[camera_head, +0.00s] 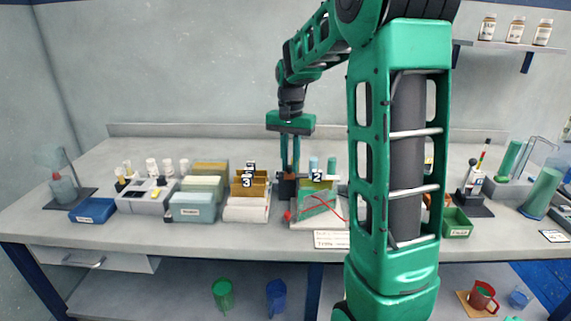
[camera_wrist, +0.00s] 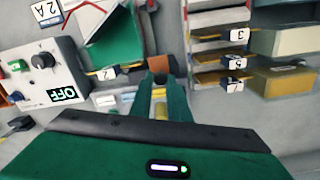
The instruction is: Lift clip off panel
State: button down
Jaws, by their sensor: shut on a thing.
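My gripper (camera_head: 288,176) points down over the middle of the bench, at the left end of the green panel (camera_head: 318,203). It also shows in the wrist view (camera_wrist: 160,84), with its fingers close together. The fingers are shut on the small dark clip (camera_head: 287,188), which is largely hidden between and behind the fingertips. The panel shows in the wrist view (camera_wrist: 118,42) at upper left, beside the fingers. I cannot tell whether the clip still touches the panel. A red lead (camera_head: 338,212) runs near the panel.
Numbered racks (camera_head: 247,203) stand close left of my gripper. A grey device with a knob and an OFF display (camera_wrist: 45,75) is near the panel. Blue-capped vials (camera_head: 331,166) stand behind it. A green bin (camera_head: 457,224) and a dark stand (camera_head: 474,207) are at right.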

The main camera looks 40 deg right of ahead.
jog(key=c, duration=1.9)
grip_release()
jog(key=shift+w+a, duration=0.3)
jog(key=shift+a, duration=0.1)
jog(key=shift+c, duration=0.2)
jog(key=shift+s, duration=0.1)
jog(key=shift+d, duration=0.15)
notch_tip(320, 180, up, 11)
jog(key=shift+f, duration=0.15)
jog(key=s+a+f+n, duration=0.1)
jog(key=s+f, duration=0.4)
jog(key=s, duration=0.5)
jog(key=s+a+f+n, duration=0.2)
jog(key=s+f, duration=0.3)
jog(key=s, duration=0.4)
jog(key=s+a+f+n, duration=0.2)
jog(key=s+a+f, duration=0.1)
jog(key=s, duration=0.7)
jog(key=shift+s+f, duration=0.35)
jog(key=shift+f, duration=0.55)
